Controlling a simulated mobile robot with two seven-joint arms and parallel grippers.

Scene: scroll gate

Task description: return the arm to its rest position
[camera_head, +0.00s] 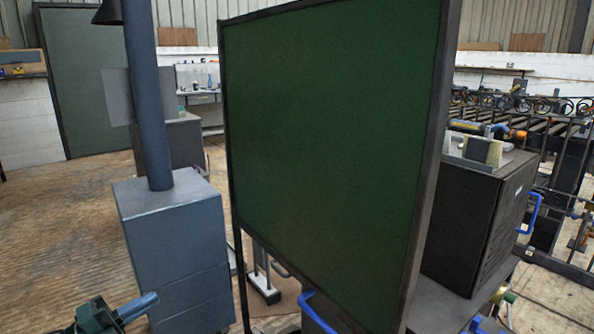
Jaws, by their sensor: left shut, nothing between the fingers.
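My left gripper (148,300) shows at the bottom left, a dark green body with blue-grey fingers pointing right. Its fingers are shut and empty. It is low in front of the grey-blue cabinet (172,245), and I cannot tell whether it touches it. Only the end of my left arm shows; the rest is cut off by the frame. My right gripper is not in view.
A large dark green board (330,140) in a dark frame blocks the middle. A thick blue-grey pipe (146,95) rises from the cabinet. Wooden floor (50,230) at left is clear.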

